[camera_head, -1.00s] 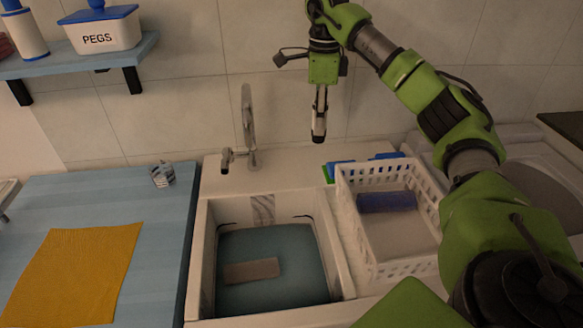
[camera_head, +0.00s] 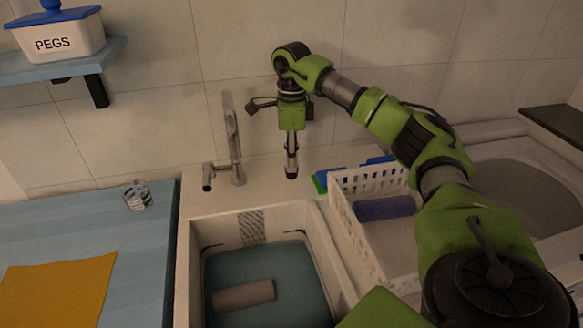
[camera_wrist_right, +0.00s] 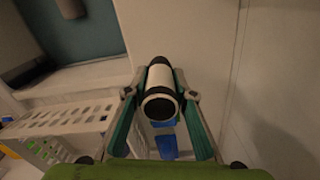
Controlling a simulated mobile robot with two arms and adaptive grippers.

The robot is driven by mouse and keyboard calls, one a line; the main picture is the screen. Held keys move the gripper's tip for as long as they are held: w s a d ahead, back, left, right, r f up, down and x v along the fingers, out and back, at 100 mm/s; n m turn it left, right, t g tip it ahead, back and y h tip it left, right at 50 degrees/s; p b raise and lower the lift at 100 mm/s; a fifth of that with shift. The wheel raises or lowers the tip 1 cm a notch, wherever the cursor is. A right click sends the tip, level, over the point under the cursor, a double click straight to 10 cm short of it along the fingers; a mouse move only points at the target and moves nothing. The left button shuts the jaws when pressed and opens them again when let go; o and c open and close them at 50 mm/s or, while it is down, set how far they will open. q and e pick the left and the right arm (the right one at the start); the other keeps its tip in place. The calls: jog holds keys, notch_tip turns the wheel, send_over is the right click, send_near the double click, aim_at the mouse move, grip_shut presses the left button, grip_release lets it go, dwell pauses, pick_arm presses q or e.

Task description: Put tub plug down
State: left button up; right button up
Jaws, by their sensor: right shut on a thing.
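My right gripper (camera_head: 291,162) hangs pointing down above the white ledge behind the sink, right of the tap. It is shut on a small white cylinder with dark ends, which appears to be the tub plug (camera_wrist_right: 160,80). In the right wrist view the plug sits between the two fingers (camera_wrist_right: 160,97). In the head view its dark lower end (camera_head: 291,174) shows just below the fingers. I cannot tell whether it touches the ledge (camera_head: 262,178). My left gripper is not in view.
The sink (camera_head: 183,280) holds a teal surface with a brownish roll (camera_head: 243,295). The tap (camera_head: 233,140) stands left of the gripper. A white basket (camera_head: 345,225) with a blue roll (camera_head: 384,208) is to the right. Blue and green items (camera_head: 322,180) lie behind it.

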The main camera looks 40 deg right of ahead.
jog(key=shift+f, duration=1.65)
jog(key=shift+f, duration=0.1)
jog(key=o, duration=1)
jog(key=shift+o, duration=0.2)
notch_tip(320, 180, up, 12)
jog(key=shift+r, duration=0.2)
